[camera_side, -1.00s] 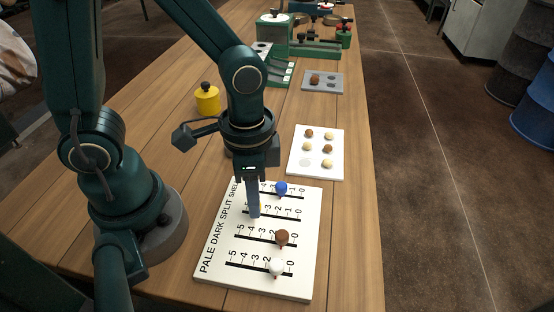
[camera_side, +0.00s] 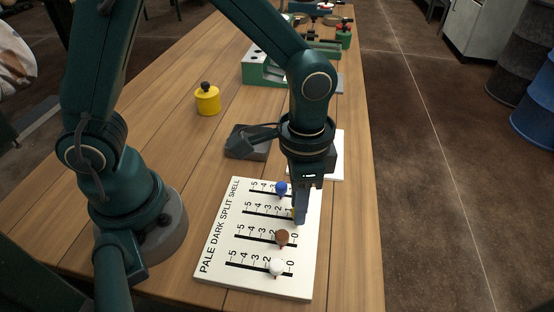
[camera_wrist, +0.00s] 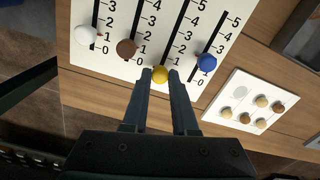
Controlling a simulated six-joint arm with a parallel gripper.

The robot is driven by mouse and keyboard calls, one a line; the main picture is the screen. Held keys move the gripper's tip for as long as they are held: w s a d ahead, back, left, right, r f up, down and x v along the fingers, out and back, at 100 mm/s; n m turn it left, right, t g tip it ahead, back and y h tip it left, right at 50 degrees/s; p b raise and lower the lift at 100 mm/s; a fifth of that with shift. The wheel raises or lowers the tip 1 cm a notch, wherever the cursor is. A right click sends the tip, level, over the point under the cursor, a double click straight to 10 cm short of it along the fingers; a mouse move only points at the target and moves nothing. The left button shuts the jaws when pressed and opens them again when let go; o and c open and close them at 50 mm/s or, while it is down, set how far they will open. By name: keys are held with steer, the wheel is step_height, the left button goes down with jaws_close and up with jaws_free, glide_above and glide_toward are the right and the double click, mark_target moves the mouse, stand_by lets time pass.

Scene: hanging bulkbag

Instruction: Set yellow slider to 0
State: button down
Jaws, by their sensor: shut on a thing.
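The white slider board (camera_side: 215,262) lies on the table with several numbered slots. The yellow slider knob (camera_wrist: 160,73) is between the fingertips of my gripper (camera_wrist: 160,76), which is shut on it. In the side view my gripper (camera_side: 300,217) stands over the right, low-number end of the yellow slot, hiding most of the knob. The knob is near the 0 end, below the visible 1 mark in the wrist view; its exact reading is hidden. The blue knob (camera_side: 281,188), brown knob (camera_side: 282,237) and white knob (camera_side: 276,266) sit in the other slots.
Beyond the board lies a white card (camera_wrist: 237,103) with several small balls, mostly hidden by my arm in the side view. Brown and blue knobs flank my fingers closely.

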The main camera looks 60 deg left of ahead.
steer(key=shift+w+d, duration=0.25)
steer(key=c, duration=0.7)
jaws_free()
steer(key=shift+a, duration=0.1)
steer(key=shift+s, duration=0.1)
steer(key=shift+r, duration=2.65)
steer(key=s+a+r+n+t, duration=0.5)
steer(key=s+a+r+n, duration=0.1)
steer(key=a, duration=0.4)
steer(key=shift+s+r+t, duration=0.3)
steer(key=shift+s+r, duration=0.05)
steer(key=shift+r, duration=0.15)
